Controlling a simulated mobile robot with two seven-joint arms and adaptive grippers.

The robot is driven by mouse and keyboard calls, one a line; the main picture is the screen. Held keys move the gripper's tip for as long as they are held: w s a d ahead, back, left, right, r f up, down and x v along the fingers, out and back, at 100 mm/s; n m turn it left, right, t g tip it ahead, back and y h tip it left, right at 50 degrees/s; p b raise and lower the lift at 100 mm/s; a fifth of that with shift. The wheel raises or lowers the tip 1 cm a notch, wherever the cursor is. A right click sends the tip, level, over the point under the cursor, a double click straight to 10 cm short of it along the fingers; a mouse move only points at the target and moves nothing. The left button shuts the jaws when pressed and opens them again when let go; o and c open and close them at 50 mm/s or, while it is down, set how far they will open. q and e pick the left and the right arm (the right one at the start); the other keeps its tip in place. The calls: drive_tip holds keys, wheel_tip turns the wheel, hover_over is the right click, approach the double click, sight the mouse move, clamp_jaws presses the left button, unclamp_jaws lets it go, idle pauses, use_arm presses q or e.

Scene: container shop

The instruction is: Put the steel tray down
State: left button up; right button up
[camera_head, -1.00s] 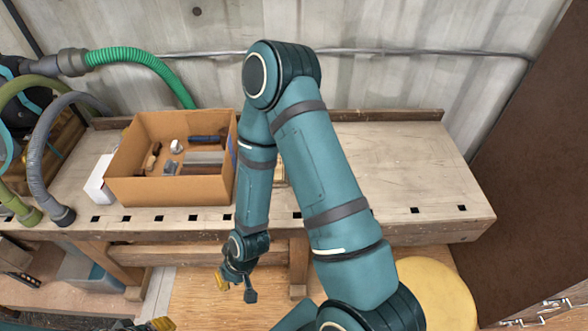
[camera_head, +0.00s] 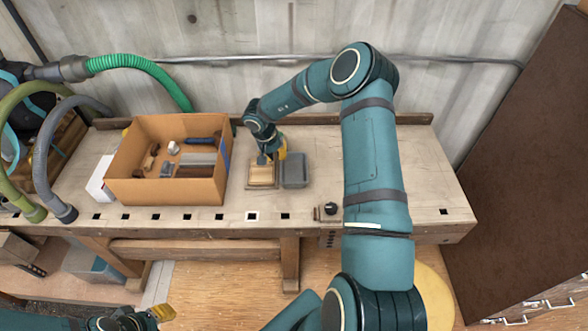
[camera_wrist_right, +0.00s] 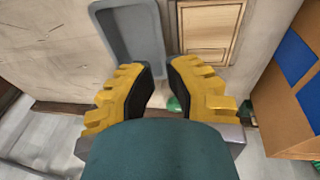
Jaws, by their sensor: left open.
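The steel tray, a shallow grey rectangular tray (camera_head: 295,170), appears to rest on the workbench (camera_head: 420,165); it also shows in the right wrist view (camera_wrist_right: 130,35). My right gripper (camera_head: 272,153) is over the bench at the tray's left side. In the wrist view its yellow fingers (camera_wrist_right: 161,72) point at the tray's rim, with a gap between them. Whether they touch the rim is unclear. My left gripper (camera_head: 160,313) is low at the bottom left, open and away from the bench.
A small wooden tray (camera_head: 262,174) stands just left of the steel tray. A cardboard box (camera_head: 165,190) with tools stands further left, beside a white box (camera_head: 97,180). Hoses (camera_head: 45,150) are at the far left. The bench's right end is clear.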

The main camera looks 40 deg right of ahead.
sight(294, 171)
drive_tip(key=f, duration=0.1)
drive_tip(key=d+f+y, duration=0.1)
drive_tip(key=f, duration=0.1)
drive_tip(key=d+f+y, duration=0.1)
drive_tip(key=f, duration=0.1)
drive_tip(key=shift+s+f+g, duration=0.2)
drive_tip(key=shift+s+g, duration=0.05)
drive_tip(key=shift+g, duration=0.05)
drive_tip(key=shift+s+f+b, duration=0.15)
drive_tip(key=shift+f+b, duration=0.05)
drive_tip(key=shift+f, duration=1.3)
drive_tip(key=shift+s+f+b, duration=0.1)
drive_tip(key=shift+f+b, duration=0.1)
drive_tip(key=shift+f, duration=1.3)
drive_tip(key=shift+f, duration=0.1)
clamp_jaws()
